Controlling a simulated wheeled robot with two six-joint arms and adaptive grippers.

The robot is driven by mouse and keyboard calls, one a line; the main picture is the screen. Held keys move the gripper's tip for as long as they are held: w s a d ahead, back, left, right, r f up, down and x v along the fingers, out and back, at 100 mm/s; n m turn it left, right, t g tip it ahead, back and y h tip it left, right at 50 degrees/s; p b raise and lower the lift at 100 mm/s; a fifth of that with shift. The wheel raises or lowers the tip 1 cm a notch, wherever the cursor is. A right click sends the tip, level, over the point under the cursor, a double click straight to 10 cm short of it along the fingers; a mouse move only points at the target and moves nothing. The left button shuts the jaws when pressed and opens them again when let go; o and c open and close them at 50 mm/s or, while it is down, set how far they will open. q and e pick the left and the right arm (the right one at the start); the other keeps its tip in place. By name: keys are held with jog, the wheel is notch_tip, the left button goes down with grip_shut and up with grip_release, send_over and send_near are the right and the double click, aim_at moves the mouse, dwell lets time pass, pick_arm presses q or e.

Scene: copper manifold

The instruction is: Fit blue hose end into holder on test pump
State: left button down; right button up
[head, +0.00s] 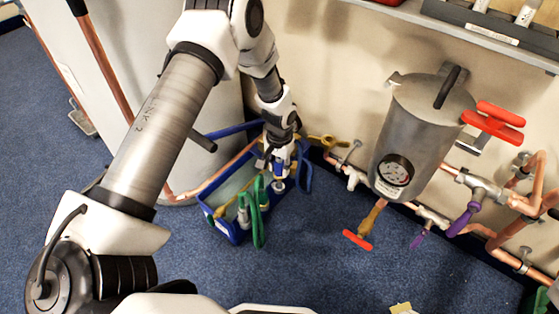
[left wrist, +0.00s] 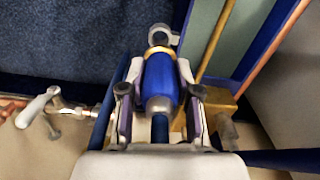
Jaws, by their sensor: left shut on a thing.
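The test pump is a blue open tray (head: 222,228) on the floor beside the white cylinder; its edge also shows in the left wrist view. My left gripper (head: 279,172) points down over the tray's right end. In the left wrist view the left gripper (left wrist: 159,100) is shut on the blue hose end (left wrist: 160,76), a blue sleeve with metal collars. Its brass tip points at a grey ring-shaped holder (left wrist: 161,34) on the tray side. The tip overlaps the ring in this view; I cannot tell whether it is inside. My right gripper is not in view.
A green hose (head: 257,222) hangs over the tray's front. A grey tank (head: 420,125) with a gauge and red handle is on the wall at right. Copper pipes with valves (head: 470,183) run along the wall. Blue carpet (head: 330,260) in front is mostly clear.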

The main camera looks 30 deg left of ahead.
aim_at(279, 178)
pick_arm(q)
jog(key=shift+f, duration=0.65)
jog(key=shift+f, duration=0.1)
jog(key=shift+f+b, duration=0.8)
jog(key=shift+f, duration=0.5)
jog(key=shift+p, duration=0.45)
jog(key=shift+f+b, duration=0.3)
jog(key=shift+f, duration=0.45)
jog(key=c, duration=0.7)
grip_release()
jog(key=shift+c, duration=0.2)
